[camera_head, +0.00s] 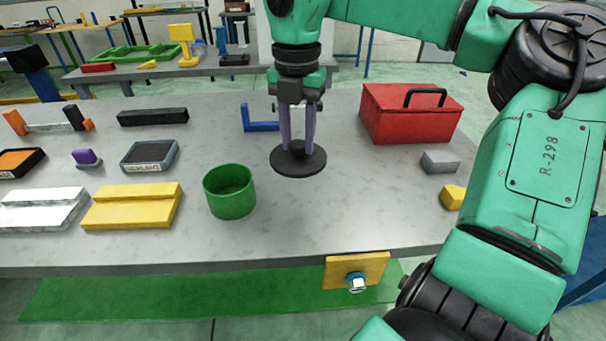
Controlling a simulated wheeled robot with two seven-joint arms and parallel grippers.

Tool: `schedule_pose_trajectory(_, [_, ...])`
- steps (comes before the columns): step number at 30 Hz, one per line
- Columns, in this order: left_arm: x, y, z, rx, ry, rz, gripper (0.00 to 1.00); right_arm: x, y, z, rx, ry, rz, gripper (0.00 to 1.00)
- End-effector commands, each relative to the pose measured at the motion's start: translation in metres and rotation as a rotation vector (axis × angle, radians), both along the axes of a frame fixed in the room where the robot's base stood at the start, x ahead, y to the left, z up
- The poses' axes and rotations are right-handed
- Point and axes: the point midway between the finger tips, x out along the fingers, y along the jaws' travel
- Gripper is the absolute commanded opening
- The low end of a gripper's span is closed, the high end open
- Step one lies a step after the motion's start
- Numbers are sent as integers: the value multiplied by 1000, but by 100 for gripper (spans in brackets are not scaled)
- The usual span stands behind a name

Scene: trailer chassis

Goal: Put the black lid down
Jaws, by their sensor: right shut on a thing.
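The black lid (299,167) is a flat round disc with a small knob on top. My right gripper (298,145) comes down from above, and its two purple-grey fingers are shut on the knob. The lid looks level and is right of the green round cup (230,191), not over it. I cannot tell for sure whether the lid touches the grey table (330,225) or hangs just above it. The cup is upright and open at the top. My left gripper is not in view.
A red box with a black handle (408,113) stands right of the lid, with a grey block (441,161) and a yellow block (453,197) nearby. A blue bracket (260,126) lies behind. A yellow stepped block (132,206) is left of the cup. The table's front middle is clear.

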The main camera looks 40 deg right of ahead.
Motion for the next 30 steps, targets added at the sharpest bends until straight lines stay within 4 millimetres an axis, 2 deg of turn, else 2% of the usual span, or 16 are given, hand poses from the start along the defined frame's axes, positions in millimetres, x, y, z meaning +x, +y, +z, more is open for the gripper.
schedule_pose_trajectory(1, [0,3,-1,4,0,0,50,-1,0,-18,5,4,0,0])
schedule_pose_trajectory(4, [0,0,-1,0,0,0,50,-1,0,-47,4,3,0,0])
schedule_pose_trajectory(10, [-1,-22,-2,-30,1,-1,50,0,-1,-77,2,1,-1,0])
schedule_pose_trajectory(15, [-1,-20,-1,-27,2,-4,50,0,-1,-108,3,2,-1,0])
schedule_pose_trajectory(25, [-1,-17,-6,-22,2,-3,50,0,-2,-114,0,-1,-1,0])
schedule_pose_trajectory(26, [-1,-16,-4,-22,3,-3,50,0,-2,-113,1,-1,-1,46])
schedule_pose_trajectory(27, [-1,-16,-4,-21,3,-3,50,0,-2,-112,1,-1,-1,61])
schedule_pose_trajectory(28, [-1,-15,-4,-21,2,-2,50,0,-2,-112,0,0,-1,68])
schedule_pose_trajectory(30, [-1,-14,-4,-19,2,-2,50,0,-2,-112,0,0,-1,68])
